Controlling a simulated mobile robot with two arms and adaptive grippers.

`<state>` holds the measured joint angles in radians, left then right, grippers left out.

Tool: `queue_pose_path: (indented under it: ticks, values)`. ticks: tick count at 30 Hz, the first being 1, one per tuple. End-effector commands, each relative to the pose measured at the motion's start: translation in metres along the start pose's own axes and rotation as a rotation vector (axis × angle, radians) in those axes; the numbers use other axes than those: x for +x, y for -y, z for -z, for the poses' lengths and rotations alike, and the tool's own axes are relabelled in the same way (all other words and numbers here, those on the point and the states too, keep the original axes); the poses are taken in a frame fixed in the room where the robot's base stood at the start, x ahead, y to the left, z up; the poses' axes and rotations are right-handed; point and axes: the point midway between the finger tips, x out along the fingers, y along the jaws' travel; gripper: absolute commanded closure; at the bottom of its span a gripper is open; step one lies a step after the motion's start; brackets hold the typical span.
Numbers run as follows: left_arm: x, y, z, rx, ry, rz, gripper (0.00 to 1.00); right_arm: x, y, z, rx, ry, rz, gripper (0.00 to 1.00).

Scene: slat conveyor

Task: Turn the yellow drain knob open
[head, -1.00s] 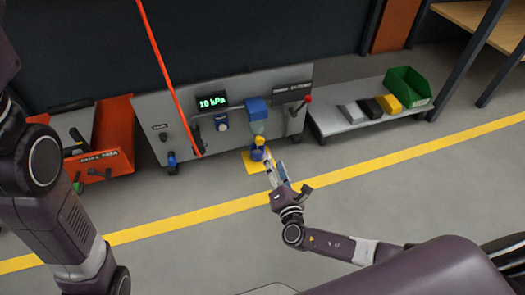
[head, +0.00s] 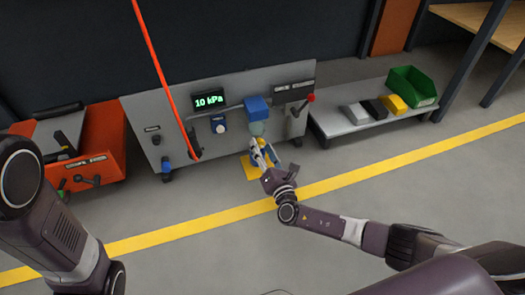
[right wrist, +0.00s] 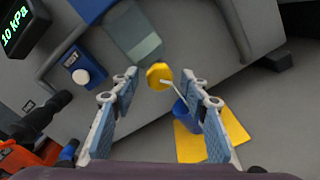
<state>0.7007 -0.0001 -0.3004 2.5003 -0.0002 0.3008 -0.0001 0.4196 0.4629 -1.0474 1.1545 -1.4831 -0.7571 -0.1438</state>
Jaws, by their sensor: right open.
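The yellow drain knob (right wrist: 159,76) is a small faceted knob below a clear bowl (right wrist: 141,45) on the grey panel. In the right wrist view it appears between the fingertips of my right gripper (right wrist: 160,84), with gaps on both sides. In the head view my right gripper (head: 262,153) is open in front of the panel and largely covers the knob. I cannot tell how far the fingers are from the knob in depth. A blue cup (right wrist: 187,114) stands below the knob on a yellow floor patch (right wrist: 235,137). My left gripper is out of view.
The grey panel carries a display (head: 209,100) reading 10 kPa, a blue button unit (head: 218,124) and a red-tipped lever (head: 309,99). A red strap (head: 163,70) hangs in front. A low shelf (head: 345,128) stands right, an orange cart (head: 105,147) left. Open floor lies before the panel.

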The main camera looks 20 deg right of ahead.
Motion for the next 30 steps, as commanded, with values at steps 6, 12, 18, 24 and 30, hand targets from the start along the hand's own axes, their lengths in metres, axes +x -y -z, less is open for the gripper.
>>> queue_pose_path:
  ticks: [6, 12, 18, 24, 30]
  values:
    - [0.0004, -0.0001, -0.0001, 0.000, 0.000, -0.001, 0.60, 0.0000, -0.0001, -0.0001, 0.000, 0.000, 0.001, 0.61]
    - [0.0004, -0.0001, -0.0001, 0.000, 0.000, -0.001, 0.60, -0.0002, 0.0001, 0.0000, 0.000, 0.000, 0.001, 0.83]
    - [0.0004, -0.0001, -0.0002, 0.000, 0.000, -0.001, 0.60, -0.0003, 0.0002, 0.0000, 0.000, 0.000, 0.001, 1.00]
    - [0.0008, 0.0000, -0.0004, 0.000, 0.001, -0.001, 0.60, -0.0003, 0.0003, -0.0001, -0.019, 0.000, 0.001, 1.00]
    - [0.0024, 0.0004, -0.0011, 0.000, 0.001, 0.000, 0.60, -0.0002, 0.0000, -0.0003, -0.102, 0.000, 0.001, 1.00]
